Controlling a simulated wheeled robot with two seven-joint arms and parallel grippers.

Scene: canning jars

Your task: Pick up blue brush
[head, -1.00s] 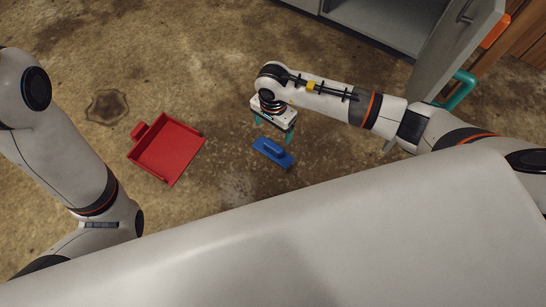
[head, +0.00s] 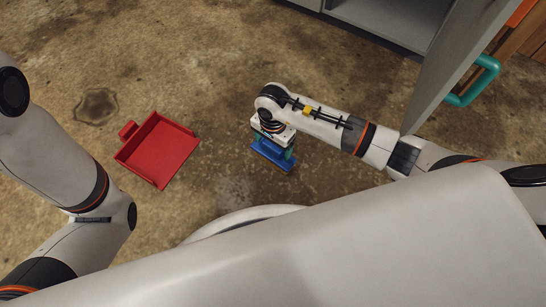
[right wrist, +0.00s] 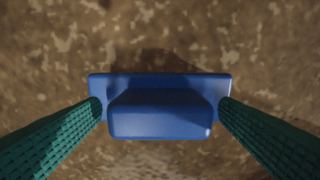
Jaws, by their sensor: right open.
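The blue brush (head: 271,153) lies on the brown floor, partly hidden under my right gripper (head: 273,150) in the head view. In the right wrist view the brush (right wrist: 160,112) shows as a flat blue base with a raised blue block handle. My right gripper (right wrist: 160,108) is open, with one green finger at each side of the handle, over or beside the base ends. I cannot tell whether the fingers touch it. My left arm shows at the left of the head view, but its gripper is out of frame.
A red dustpan (head: 158,150) lies on the floor left of the brush. A grey cabinet (head: 385,22) with an open door (head: 455,65) and teal handle (head: 477,82) stands at the upper right, close to my right arm. Floor between dustpan and brush is clear.

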